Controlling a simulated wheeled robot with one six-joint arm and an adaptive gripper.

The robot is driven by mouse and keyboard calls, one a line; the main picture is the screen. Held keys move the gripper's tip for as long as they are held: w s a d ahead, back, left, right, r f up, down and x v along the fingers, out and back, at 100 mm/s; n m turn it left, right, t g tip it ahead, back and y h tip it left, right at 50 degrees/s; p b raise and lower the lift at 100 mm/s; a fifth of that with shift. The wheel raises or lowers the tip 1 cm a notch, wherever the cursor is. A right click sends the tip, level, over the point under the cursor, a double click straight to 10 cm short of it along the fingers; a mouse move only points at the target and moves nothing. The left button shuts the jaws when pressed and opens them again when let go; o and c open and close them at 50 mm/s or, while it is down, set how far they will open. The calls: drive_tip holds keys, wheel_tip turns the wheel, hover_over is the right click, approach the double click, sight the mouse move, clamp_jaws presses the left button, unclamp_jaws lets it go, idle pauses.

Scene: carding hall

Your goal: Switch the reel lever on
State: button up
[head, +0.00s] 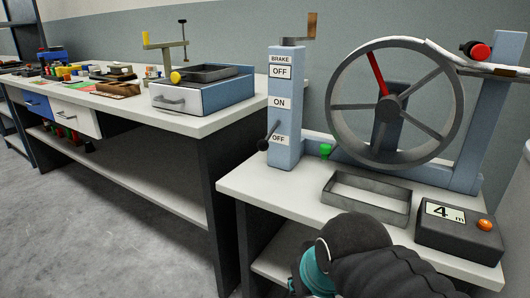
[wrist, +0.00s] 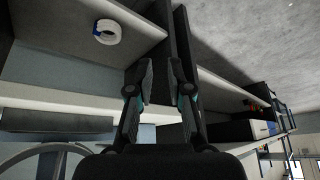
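The reel lever (head: 268,135) is a short dark rod with a black ball knob on the front of a blue-grey post (head: 284,160). The post carries labels reading BRAKE OFF, ON and OFF from top to bottom. The knob sits low, beside the lower OFF label. The spoked reel (head: 345,112), with one red spoke, stands to the right of the post. My gripper (wrist: 160,82) is open and empty in the wrist view, its two dark fingers apart. In the head view it is below and right of the lever, in front of the bench, touching nothing visible; its fingertips are unclear there.
A grey metal tray frame (head: 366,212) and a box with a "4 m" display (head: 462,226) are on the white bench near my arm. A crank handle (head: 311,27) tops the post. A cluttered bench (head: 180,122) stands left. A white roll (wrist: 107,32) shows in the wrist view.

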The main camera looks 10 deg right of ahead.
drive_tip(key=shift+w+a+f+m, duration=0.15)
drive_tip(key=shift+w+a+m, duration=0.15)
drive_tip(key=shift+m, duration=0.3)
clamp_jaws()
drive_tip(key=m+t+y+b, duration=0.7)
drive_tip(key=m+y, duration=0.4)
drive_tip(key=m, duration=1.2)
approach(270, 135)
drive_tip(key=shift+g, duration=0.4)
drive_tip(key=s+f, duration=0.1)
drive_tip(key=f, duration=0.1)
drive_tip(key=s+f, duration=0.2)
drive_tip(key=shift+s+d+b, duration=0.2)
drive_tip(key=shift+s+b, duration=0.15)
drive_tip(key=shift+b, duration=0.05)
drive_tip(key=x, duration=1)
drive_tip(key=shift+b, duration=0.35)
